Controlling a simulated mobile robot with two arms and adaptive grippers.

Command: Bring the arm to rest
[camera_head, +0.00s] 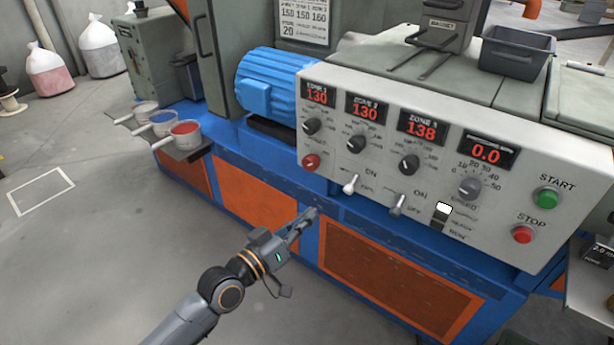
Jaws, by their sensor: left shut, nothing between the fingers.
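My left gripper (304,221) is shut and empty. Its arm comes in from the bottom left and reaches up to the right, in front of the blue machine frame and its orange panels. The gripper sits below the control panel (343,130), left of and below the first toggle switch (350,184), and looks apart from it. The zone displays read 130, 130 and 138, and the fourth display (486,152) reads 0.0. My right gripper is out of view.
The control panel carries knobs, a second toggle switch (397,205), a green START button (547,198) and a red STOP button (522,235). Pans with coloured contents (185,130) jut out at the left. A dark bin (516,52) stands on top. The floor at left is open.

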